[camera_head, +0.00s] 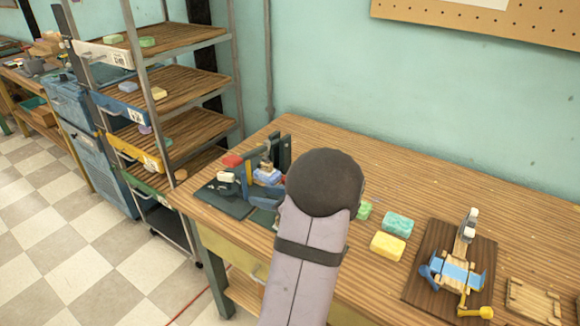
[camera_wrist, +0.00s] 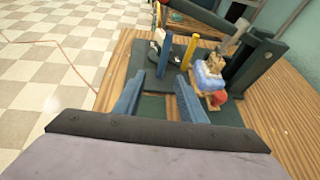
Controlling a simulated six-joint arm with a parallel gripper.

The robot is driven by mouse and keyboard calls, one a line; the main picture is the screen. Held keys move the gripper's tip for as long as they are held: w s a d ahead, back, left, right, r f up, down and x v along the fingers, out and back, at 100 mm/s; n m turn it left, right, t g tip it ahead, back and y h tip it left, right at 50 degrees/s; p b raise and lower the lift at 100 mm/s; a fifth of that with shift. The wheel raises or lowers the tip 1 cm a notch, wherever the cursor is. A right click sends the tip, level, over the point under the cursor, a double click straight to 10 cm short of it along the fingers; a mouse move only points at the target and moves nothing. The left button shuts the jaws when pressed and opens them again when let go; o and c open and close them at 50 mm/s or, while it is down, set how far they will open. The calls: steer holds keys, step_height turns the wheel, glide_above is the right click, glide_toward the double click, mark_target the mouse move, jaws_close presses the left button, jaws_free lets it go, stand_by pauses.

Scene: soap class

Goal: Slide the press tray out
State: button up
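The soap press (camera_head: 238,190) stands at the left end of the wooden table on a dark green base, partly hidden by my arm. It also shows in the wrist view (camera_wrist: 262,58), with a blue block (camera_wrist: 208,78) and a red part (camera_wrist: 217,98) at its middle. The same blue block (camera_head: 267,176) shows in the head view. My gripper (camera_wrist: 160,97) has its two blue fingers apart, low at the press's near side. A flat dark green piece (camera_wrist: 152,107) shows between the fingers; I cannot tell whether it is the press tray or whether the fingers touch it.
Green and yellow soap bars (camera_head: 388,245) lie right of my arm. A dark wooden board (camera_head: 420,280) with a blue-and-wood device stands further right, beside a small wooden tray (camera_head: 535,300). A shelf rack (camera_head: 185,90) stands left of the table. Floor is open at the front left.

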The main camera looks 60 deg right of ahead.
steer(key=s+d+m+h, duration=0.1)
steer(key=s+d, duration=0.1)
steer(key=d, duration=0.1)
steer(key=s+d+m+h, duration=0.1)
steer(key=s+d, duration=0.1)
steer(key=d, duration=0.1)
steer(key=s+d+m+h+p, duration=0.1)
steer(key=s+d+h, duration=0.1)
steer(key=shift+s+d+r+m+g, duration=0.2)
steer(key=shift+s+d+m+g, duration=0.1)
steer(key=shift+s+d+m, duration=0.1)
steer(key=shift+p+x, duration=0.55)
steer(key=shift+x, duration=3.15)
steer(key=shift+a, duration=0.1)
jaws_close()
